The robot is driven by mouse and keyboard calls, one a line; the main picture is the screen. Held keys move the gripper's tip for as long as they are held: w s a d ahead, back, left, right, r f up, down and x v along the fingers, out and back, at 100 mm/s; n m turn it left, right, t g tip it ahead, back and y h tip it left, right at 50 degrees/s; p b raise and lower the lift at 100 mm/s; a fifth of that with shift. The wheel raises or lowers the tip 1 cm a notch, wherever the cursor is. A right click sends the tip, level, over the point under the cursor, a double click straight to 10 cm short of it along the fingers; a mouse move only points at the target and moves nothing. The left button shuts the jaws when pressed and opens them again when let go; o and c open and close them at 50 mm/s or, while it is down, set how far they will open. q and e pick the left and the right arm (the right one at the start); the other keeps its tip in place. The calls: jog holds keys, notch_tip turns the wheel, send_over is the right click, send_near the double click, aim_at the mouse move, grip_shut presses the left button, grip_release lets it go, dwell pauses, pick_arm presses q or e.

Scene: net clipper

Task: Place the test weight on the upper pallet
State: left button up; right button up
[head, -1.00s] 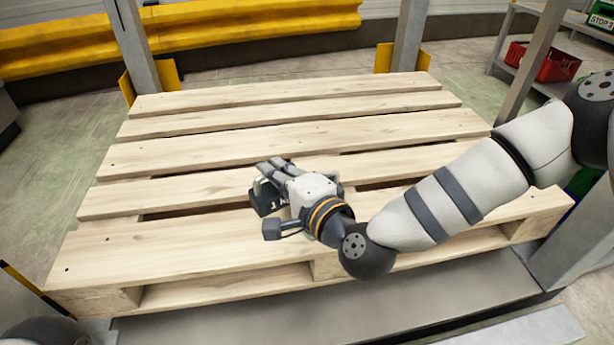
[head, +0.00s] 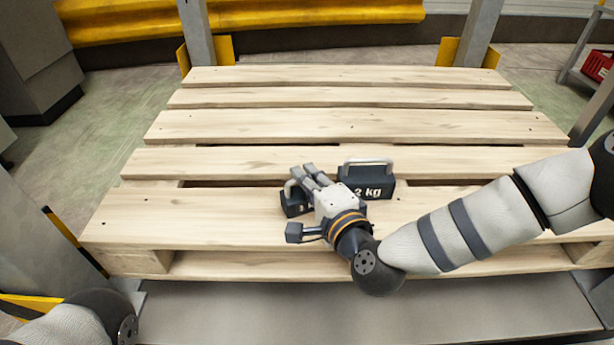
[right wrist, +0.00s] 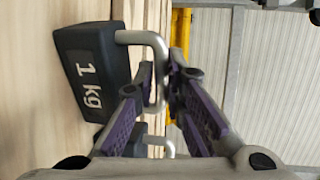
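The wooden pallet (head: 340,126) fills the middle of the head view. My right gripper (head: 299,180) is low over its front boards. A small dark 1 kg weight (head: 294,205) is at its fingertips; the right wrist view shows its label (right wrist: 90,75) and metal handle. The purple-padded fingers (right wrist: 160,82) are close together with the handle between them. I cannot tell whether the weight touches the boards. A larger 2 kg weight (head: 366,184) stands upright on the pallet just right of the gripper. My left gripper is out of view; only part of that arm shows.
Grey posts (head: 197,32) with yellow guards rise behind the pallet, and another stands at the right. A yellow rail (head: 310,14) runs along the back. A grey platform (head: 350,312) lies in front. The rear and left boards are clear.

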jog(key=shift+o, duration=1.1)
